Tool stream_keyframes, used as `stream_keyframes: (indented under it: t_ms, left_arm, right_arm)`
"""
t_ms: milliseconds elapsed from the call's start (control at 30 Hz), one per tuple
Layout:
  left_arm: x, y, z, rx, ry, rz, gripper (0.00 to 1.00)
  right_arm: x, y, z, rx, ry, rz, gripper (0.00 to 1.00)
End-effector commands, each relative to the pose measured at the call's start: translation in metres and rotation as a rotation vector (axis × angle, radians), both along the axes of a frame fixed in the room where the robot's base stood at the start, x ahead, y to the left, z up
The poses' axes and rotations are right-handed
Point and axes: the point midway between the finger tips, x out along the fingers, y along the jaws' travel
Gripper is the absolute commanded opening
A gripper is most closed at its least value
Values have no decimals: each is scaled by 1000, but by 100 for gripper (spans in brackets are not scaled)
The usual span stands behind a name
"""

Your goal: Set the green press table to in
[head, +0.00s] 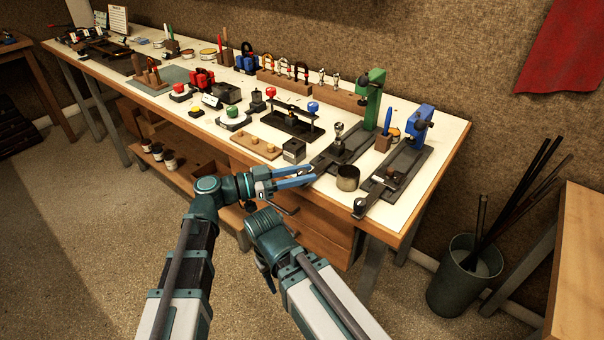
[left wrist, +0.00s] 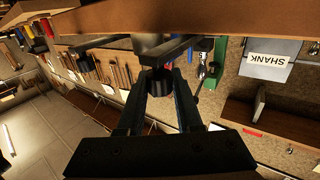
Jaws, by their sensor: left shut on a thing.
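The green press (head: 372,95) stands near the right end of the bench, with its dark flat base running toward the front edge. Its sliding table (head: 338,151) carries a small metal fitting on top. My left gripper (head: 314,174) is at the bench's front edge, at the front end of this base. In the left wrist view, its fingers (left wrist: 158,98) are shut on a dark round knob (left wrist: 156,82), which the gripper hides in the head view. My right forearm shows at bottom centre, but I cannot make out its gripper.
A blue press (head: 418,122) on a similar base stands to the right. A dark block (head: 294,150) and a wooden peg board (head: 256,145) lie left. A bucket of rods (head: 464,275) stands on the floor.

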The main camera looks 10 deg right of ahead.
Motion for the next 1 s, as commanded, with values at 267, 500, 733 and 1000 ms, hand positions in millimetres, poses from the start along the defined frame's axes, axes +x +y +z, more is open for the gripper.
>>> stream_keyframes:
  t_ms: [267, 500, 733, 1000]
  left_arm:
    - [0, 0, 0, 0, 0, 1, 0]
    - [0, 0, 0, 0, 0, 1, 0]
    - [11, -11, 0, 0, 0, -1, 0]
    - [49, -58, 0, 0, 0, -1, 0]
  right_arm:
    - [0, 0, 0, 0, 0, 0, 50]
    - [0, 0, 0, 0, 0, 0, 50]
    - [0, 0, 0, 0, 0, 0, 50]
    - [0, 0, 0, 0, 0, 0, 50]
